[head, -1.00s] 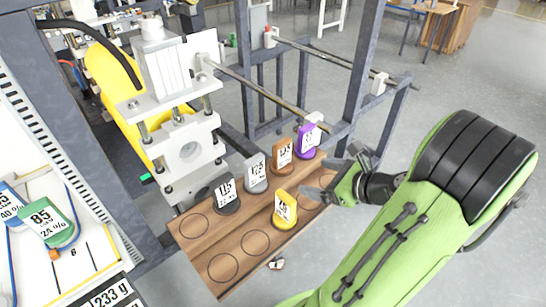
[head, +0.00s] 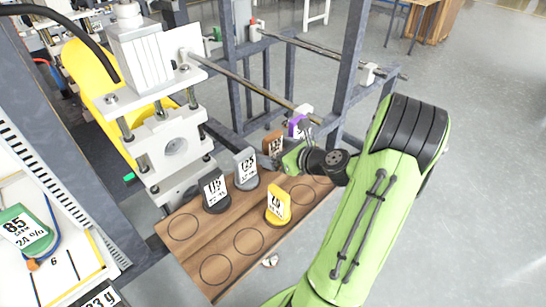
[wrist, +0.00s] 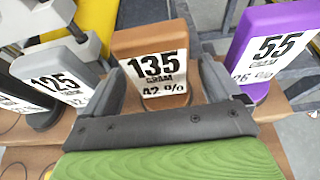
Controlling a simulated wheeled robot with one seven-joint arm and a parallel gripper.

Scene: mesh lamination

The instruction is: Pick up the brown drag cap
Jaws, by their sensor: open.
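The brown drag cap (wrist: 152,47), labelled 135 gram, stands upright on the wooden board in the wrist view. It also shows in the head view (head: 272,142), partly hidden by my gripper. My gripper (wrist: 162,80) is open, with one finger on the left and one on the right of the brown cap's lower part. I cannot tell whether the fingers touch it. In the head view my gripper (head: 280,156) is low over the board at the brown cap.
The grey 125 cap (wrist: 57,80) stands left of the brown cap, and the purple 55 cap (wrist: 270,50) right of it. A black 115 cap (head: 214,190) and a yellow cap (head: 278,205) stand on the wooden board (head: 215,240), which has several empty circles.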

